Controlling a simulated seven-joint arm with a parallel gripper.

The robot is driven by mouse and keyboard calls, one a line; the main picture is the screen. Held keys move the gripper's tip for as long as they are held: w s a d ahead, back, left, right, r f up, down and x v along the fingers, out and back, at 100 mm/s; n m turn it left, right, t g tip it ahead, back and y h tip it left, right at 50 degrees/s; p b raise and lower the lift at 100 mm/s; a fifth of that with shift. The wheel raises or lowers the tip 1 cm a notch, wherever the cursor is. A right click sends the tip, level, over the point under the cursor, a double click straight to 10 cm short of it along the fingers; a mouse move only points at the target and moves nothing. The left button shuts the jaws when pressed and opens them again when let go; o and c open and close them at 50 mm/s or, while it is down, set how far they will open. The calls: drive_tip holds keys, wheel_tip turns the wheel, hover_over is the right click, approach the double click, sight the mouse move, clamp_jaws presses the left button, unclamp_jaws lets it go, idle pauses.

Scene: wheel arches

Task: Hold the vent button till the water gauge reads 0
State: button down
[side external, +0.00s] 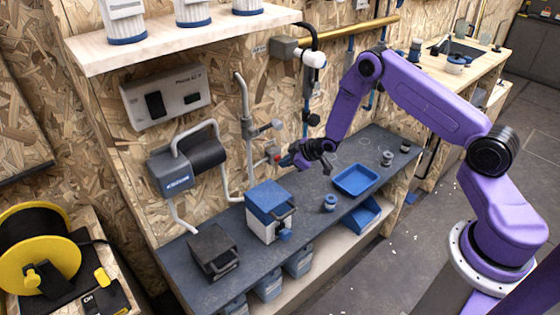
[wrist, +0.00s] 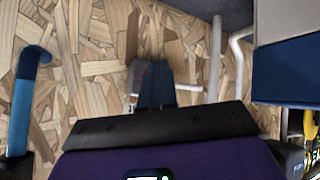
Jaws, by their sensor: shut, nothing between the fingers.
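My gripper (side external: 293,159) is at the wall end of the purple arm, above the back of the dark bench. Its fingers are together with nothing between them, and in the wrist view they (wrist: 154,84) point at the chipboard wall. A small wall fitting with a red part (side external: 273,156) is just left of the fingertips; I cannot tell whether they touch it. In the wrist view a grey fitting (wrist: 133,76) is partly hidden behind the fingers. I cannot make out which part is the vent button. No readable water gauge shows; a light wall panel (side external: 166,97) has two dark windows, unreadable here.
Grey pipes (side external: 243,135) run along the wall left of my gripper. A blue-and-white box (side external: 268,212) and a dark box (side external: 213,253) stand on the bench. A blue tray (side external: 356,180) lies to the right. A shelf (side external: 180,45) juts out at upper left.

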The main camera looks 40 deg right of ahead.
idle(0.8)
drive_tip(key=shift+s, duration=0.95)
drive_tip(key=s, duration=0.5)
